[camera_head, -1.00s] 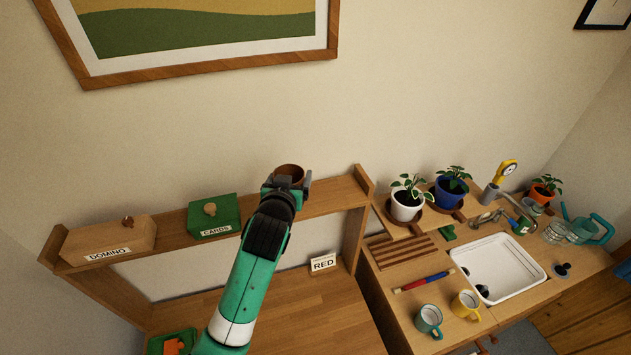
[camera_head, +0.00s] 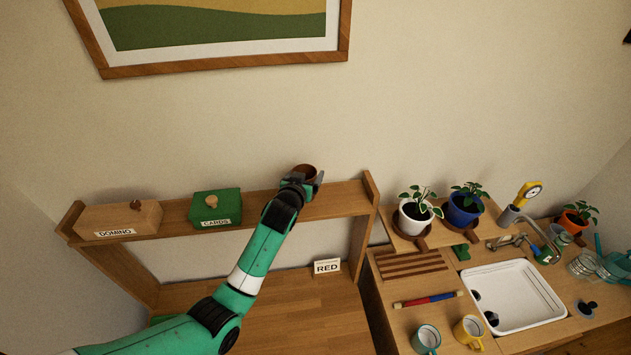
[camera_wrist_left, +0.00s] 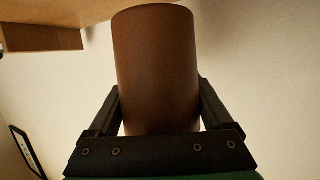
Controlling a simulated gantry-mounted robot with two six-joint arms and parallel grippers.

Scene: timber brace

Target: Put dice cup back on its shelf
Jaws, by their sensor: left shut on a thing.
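The brown dice cup (camera_head: 304,171) is held in my left gripper (camera_head: 303,184), near the right part of the long wooden shelf (camera_head: 342,197). In the left wrist view the cup (camera_wrist_left: 155,65) stands between the two black fingers (camera_wrist_left: 160,115), which are shut on its sides. A wooden board edge (camera_wrist_left: 42,38) shows beside the cup at the upper left there. I cannot tell whether the cup touches the shelf. My right gripper is not in view.
A wooden DOMINO box (camera_head: 118,219) and a green CARDS box (camera_head: 216,207) stand on the shelf to the left. A RED card (camera_head: 327,267) stands on the desk below. Potted plants (camera_head: 416,215) and a sink (camera_head: 515,297) are at the right.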

